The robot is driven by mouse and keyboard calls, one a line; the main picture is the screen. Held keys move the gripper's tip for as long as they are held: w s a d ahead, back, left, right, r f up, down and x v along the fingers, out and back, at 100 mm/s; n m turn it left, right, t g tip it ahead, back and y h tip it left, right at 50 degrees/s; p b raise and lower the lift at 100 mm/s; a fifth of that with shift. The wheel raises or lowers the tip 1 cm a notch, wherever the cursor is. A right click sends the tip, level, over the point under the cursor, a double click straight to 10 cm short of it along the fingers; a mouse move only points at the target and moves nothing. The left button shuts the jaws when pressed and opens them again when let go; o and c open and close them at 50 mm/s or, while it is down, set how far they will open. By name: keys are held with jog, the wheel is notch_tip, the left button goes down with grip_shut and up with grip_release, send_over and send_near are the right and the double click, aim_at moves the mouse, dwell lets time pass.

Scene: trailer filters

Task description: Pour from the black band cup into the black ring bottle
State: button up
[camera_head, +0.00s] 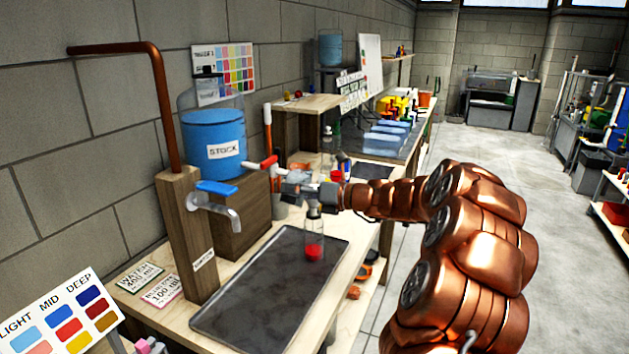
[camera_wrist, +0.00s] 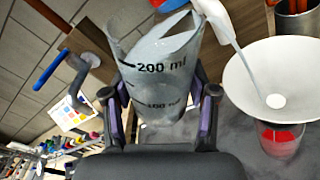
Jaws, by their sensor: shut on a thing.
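My gripper (camera_wrist: 160,105) is shut on a clear cup (camera_wrist: 165,75) with black 100 ml and 200 ml marks. The cup's open mouth is toward the top of the wrist view; I make out no black band. A white funnel (camera_wrist: 245,85) sits to its right, over a clear bottle (camera_wrist: 280,140) with red contents. In the head view my gripper (camera_head: 312,190) is above the bottle (camera_head: 314,248), largely hiding cup and funnel. No black ring is clear.
The bottle stands on a dark tray (camera_head: 240,315), mostly bare around it. A tap (camera_head: 222,205) with a blue handle is on a wooden post (camera_head: 185,240) to the left. A blue STOCK container (camera_head: 212,140) stands behind. Several bottles and tools crowd the bench beyond.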

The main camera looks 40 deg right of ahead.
jog(key=shift+d+r+m+p, duration=0.2)
jog(key=shift+r+m+p, duration=0.1)
jog(key=shift+r+p, duration=0.15)
jog(key=shift+f+m+y+b, duration=0.15)
jog(key=shift+f+m+b, duration=0.15)
jog(key=shift+m, duration=0.55)
jog(key=shift+f+m+y+b, duration=0.15)
jog(key=shift+f+m+b, duration=0.1)
jog(key=shift+m, duration=0.6)
dwell(2.8)
jog(key=shift+a+r+m+t, duration=0.1)
jog(key=shift+r+m+t, duration=0.3)
jog(key=shift+r+m, duration=0.45)
dwell(2.2)
